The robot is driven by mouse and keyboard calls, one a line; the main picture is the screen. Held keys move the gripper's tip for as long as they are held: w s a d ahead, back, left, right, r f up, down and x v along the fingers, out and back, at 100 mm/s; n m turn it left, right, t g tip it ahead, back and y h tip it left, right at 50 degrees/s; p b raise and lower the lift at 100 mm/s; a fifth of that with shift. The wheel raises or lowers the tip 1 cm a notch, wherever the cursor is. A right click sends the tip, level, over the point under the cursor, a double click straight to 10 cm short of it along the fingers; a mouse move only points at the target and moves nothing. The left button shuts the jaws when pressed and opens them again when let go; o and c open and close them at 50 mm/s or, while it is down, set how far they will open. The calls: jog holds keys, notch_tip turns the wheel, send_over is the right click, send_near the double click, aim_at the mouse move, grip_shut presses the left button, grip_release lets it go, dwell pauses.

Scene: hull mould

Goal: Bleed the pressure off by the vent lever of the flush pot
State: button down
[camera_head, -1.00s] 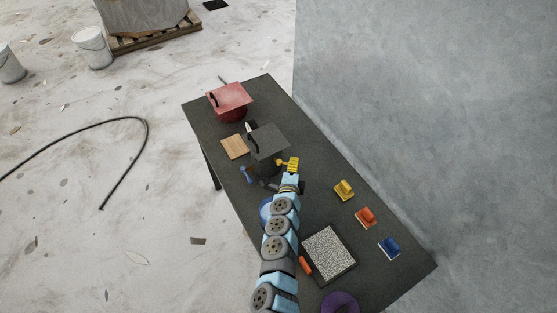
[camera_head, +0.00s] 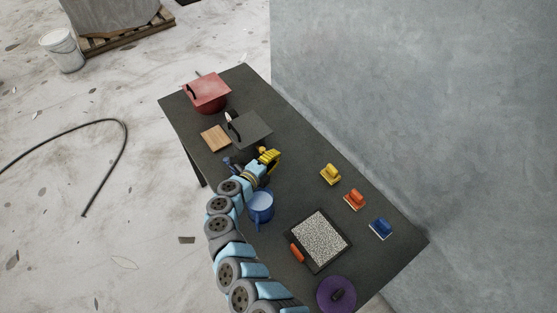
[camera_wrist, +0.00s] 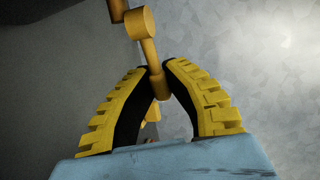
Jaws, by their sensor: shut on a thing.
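A dark grey pot with a square flat lid (camera_head: 250,129) stands on the table, with a black upright handle at the lid's left. My gripper (camera_head: 270,157) is low at its near right side. In the wrist view, an orange-yellow lever (camera_wrist: 150,52) with a round knob end runs down between the fingertips. My gripper (camera_wrist: 160,75) is shut on this lever. The lever is hidden by the fingers in the head view, and its joint to the pot cannot be made out. I cannot tell which pot is the flush pot.
A red pot (camera_head: 208,91) stands beyond, a wooden board (camera_head: 215,138) lies left, and a blue pot (camera_head: 261,203) stands close to my arm. Yellow (camera_head: 330,174), orange (camera_head: 354,199) and blue (camera_head: 381,228) blocks line the right edge, beside a speckled tray (camera_head: 319,240). A wall rises on the right.

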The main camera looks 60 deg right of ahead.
jog(key=m+g+b, duration=0.1)
jog(key=b, duration=0.2)
jog(key=a+m+g+y+b, duration=0.1)
jog(key=g+b, duration=0.1)
jog(key=b, duration=0.2)
jog(key=m+g+b, duration=0.1)
jog(key=b, duration=0.2)
jog(key=shift+w+a+f+m+y, duration=0.1)
jog(key=shift+w+a+m+y, duration=0.1)
jog(key=shift+w+m+y, duration=0.1)
jog(key=shift+g+b, duration=0.4)
jog(key=shift+b, duration=0.3)
jog(key=shift+r, duration=0.2)
jog(key=c, duration=1)
grip_release()
jog(key=shift+a, duration=0.1)
jog(key=shift+c, duration=0.2)
jog(key=v, duration=1.2)
